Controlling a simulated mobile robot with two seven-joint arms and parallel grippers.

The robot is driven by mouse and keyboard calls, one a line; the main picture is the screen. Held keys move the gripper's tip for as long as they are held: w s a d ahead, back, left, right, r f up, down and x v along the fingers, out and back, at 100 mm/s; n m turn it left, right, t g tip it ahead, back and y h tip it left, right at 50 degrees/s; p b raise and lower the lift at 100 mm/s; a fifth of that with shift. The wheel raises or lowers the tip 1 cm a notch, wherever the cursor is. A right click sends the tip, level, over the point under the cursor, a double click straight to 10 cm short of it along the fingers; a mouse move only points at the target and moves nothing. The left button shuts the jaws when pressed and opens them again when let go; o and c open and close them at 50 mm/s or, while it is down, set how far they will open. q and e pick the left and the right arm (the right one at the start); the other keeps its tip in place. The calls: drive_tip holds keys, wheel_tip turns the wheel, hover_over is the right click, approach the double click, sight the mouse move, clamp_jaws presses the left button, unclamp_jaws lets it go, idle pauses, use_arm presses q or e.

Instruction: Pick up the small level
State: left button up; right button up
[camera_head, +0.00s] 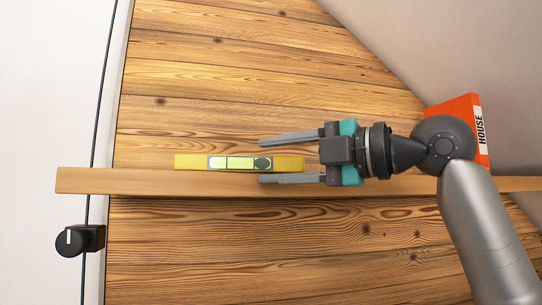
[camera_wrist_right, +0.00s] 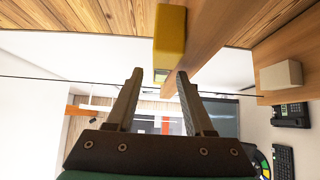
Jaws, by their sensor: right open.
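My right gripper (camera_head: 260,161) is open, with one finger above and one below the level's right end in the head view. In the right wrist view the level's yellow end (camera_wrist_right: 170,35) shows beyond and between the open fingertips (camera_wrist_right: 158,75). I cannot tell whether the fingers touch it. My left gripper is not in view.
An orange book marked HOUSE (camera_head: 464,108) stands at the right, partly behind my right arm. A black knob (camera_head: 80,240) is on the white door at the left. The right wrist view shows a white block (camera_wrist_right: 281,74), a phone (camera_wrist_right: 290,117) and a keyboard (camera_wrist_right: 284,163).

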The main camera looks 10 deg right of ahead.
drive_tip(key=shift+c, duration=0.8)
clamp_jaws()
idle(0.5)
wheel_tip(320, 180, up, 3)
drive_tip(key=p, duration=0.2)
drive_tip(key=shift+f+p, duration=0.2)
drive_tip(key=shift+p, duration=0.1)
drive_tip(key=shift+d, duration=0.1)
drive_tip(key=s+d+r+p, duration=0.2)
drive_tip(key=s+d+r, duration=0.3)
drive_tip(key=s+d, duration=0.4)
drive_tip(key=shift+s+d, duration=0.3)
drive_tip(key=shift+d, duration=0.25)
